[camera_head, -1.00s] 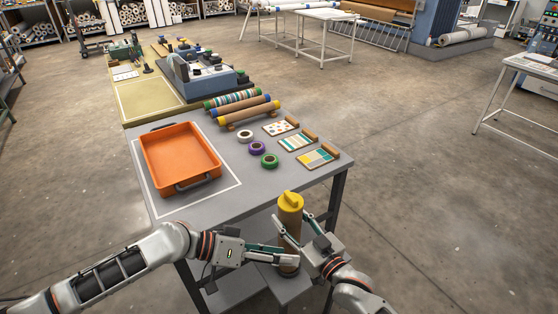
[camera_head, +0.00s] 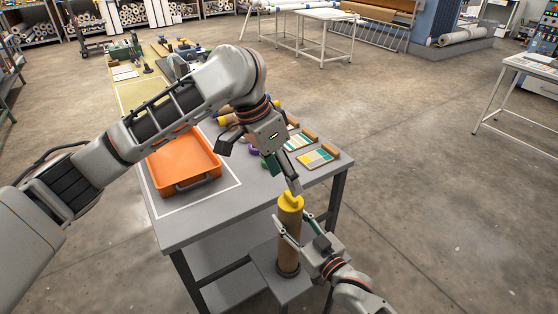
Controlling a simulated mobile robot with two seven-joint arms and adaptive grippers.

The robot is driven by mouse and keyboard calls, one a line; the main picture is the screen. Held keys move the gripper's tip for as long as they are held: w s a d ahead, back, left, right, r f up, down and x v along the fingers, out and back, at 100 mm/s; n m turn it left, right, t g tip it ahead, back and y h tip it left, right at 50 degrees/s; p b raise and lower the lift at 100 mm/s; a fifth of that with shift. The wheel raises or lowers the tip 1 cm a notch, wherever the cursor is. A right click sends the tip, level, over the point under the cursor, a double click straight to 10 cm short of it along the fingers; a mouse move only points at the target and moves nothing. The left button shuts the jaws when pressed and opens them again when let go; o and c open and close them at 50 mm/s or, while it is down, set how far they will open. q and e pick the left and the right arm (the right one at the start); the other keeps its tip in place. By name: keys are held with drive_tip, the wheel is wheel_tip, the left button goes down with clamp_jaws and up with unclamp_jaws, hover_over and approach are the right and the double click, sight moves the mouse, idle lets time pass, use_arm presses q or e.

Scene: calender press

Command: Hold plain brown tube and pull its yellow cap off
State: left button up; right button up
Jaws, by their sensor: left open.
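The plain brown tube (camera_head: 289,258) stands upright on a small grey stand (camera_head: 262,270) in front of the table. Its yellow cap (camera_head: 290,202) is on its top end. My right gripper (camera_head: 292,219) has one finger on each side of the tube below the cap and looks shut on it. My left gripper (camera_head: 262,172) is open and empty, reaching down from above. One of its fingertips is just above the cap; I cannot tell whether it touches.
An orange tray (camera_head: 184,182) sits on the grey table (camera_head: 205,218), with sample cards (camera_head: 316,158) at the right. My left arm covers part of the tray and the rolls behind it. Open floor lies right of the table.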

sight(290, 196)
use_arm(q)
drive_tip(key=shift+t+y, duration=0.4)
drive_tip(key=shift+y, duration=0.1)
drive_tip(key=x, duration=0.3)
drive_tip(key=w+x, duration=0.1)
drive_tip(key=x, duration=0.2)
drive_tip(key=w+x, duration=0.1)
drive_tip(key=x, duration=0.2)
drive_tip(key=shift+w+a+f, duration=0.15)
drive_tip(key=shift+a+f, duration=0.05)
drive_tip(key=c, duration=1.1)
